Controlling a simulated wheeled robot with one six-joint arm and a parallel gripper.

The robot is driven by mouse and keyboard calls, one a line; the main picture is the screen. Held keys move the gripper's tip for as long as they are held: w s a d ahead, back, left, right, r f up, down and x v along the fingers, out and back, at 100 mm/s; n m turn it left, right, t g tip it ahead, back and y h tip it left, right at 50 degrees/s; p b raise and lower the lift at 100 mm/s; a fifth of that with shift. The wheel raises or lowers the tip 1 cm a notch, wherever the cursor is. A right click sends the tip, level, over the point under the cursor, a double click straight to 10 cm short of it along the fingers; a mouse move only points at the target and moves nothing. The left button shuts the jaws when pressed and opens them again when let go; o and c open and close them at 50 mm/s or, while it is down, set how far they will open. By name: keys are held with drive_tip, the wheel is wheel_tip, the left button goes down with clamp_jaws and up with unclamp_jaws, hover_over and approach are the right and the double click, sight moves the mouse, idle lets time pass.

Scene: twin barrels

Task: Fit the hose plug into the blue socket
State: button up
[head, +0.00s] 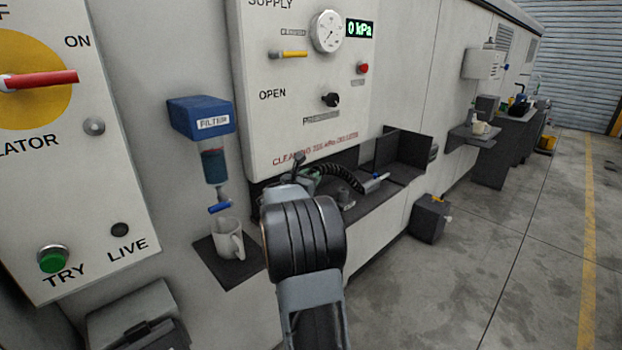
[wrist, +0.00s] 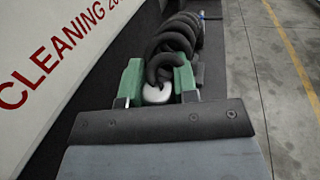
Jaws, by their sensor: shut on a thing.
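My gripper (wrist: 158,78) has two green fingers, shut on the hose plug (wrist: 157,94). The plug shows as a pale rounded body between the fingers, with its front end hidden. A black coiled hose (wrist: 176,36) runs from it away along the shelf. In the head view my gripper (head: 308,172) is beneath the supply panel, mostly hidden by my arm, and the coiled hose (head: 343,176) leads right to a grey metal fitting (head: 374,185) with a blue part. I cannot make out the blue socket with certainty.
The supply panel (head: 290,110) stands just behind my gripper, with a gauge reading 0 kPa. A dark shelf (head: 385,193) with raised walls lies below it. A filter (head: 202,118) and a white mug (head: 229,240) are at left.

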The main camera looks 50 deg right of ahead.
drive_tip(key=shift+f+b, duration=2.3)
drive_tip(key=shift+f, duration=0.25)
drive_tip(key=o, duration=1)
drive_tip(key=shift+o, duration=0.2)
drive_tip(key=shift+a, duration=0.1)
drive_tip(key=s+a, duration=0.2)
drive_tip(key=a, duration=1.1)
drive_tip(key=shift+s+a, duration=0.15)
drive_tip(key=shift+s, duration=0.2)
